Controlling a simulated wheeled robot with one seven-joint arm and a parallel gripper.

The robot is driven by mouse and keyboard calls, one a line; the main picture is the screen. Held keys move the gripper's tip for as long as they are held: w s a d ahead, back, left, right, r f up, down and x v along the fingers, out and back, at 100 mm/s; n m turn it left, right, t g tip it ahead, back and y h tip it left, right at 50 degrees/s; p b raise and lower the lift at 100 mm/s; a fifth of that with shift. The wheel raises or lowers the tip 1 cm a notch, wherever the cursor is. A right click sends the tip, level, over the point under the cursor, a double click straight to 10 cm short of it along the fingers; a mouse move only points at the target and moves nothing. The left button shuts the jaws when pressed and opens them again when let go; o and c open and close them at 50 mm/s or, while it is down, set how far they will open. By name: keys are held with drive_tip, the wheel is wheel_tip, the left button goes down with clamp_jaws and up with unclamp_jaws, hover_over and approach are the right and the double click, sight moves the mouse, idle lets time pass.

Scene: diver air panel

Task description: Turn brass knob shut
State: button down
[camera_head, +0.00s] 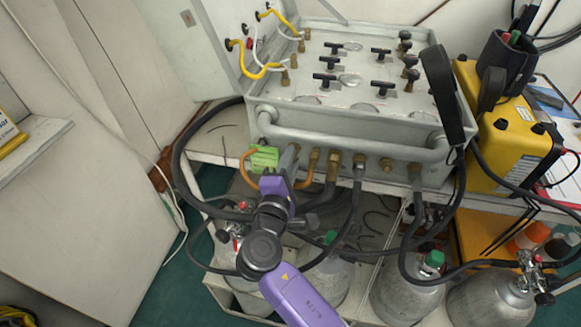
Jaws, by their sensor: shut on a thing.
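My gripper (289,158) is at the lower front edge of the grey air panel (345,138), at the left end of its row of brass fittings. Its fingers are closed and reach up to the panel's front face. What lies between them is mostly hidden by the gripper and my purple arm; it appears to be the brass knob, but its turn angle cannot be seen. A brass fitting (313,158) is close to the right of the fingers. Another brass fitting (386,164) is farther right on the same face.
Black hoses (352,215) hang from the panel. Gas cylinders (404,298) stand below the shelf. A yellow case (505,130) is at the right. Open floor (170,290) lies at the lower left.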

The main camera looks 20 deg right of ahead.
drive_tip(key=shift+f+m+b, duration=0.15)
drive_tip(key=shift+m+b, duration=0.25)
drive_tip(key=shift+m, duration=0.2)
drive_tip(key=c, duration=1.5)
unclamp_jaws()
drive_tip(key=v, duration=0.7)
drive_tip(key=shift+s+a+b, duration=0.2)
drive_tip(key=shift+s+b, duration=0.15)
drive_tip(key=shift+w+a, duration=0.1)
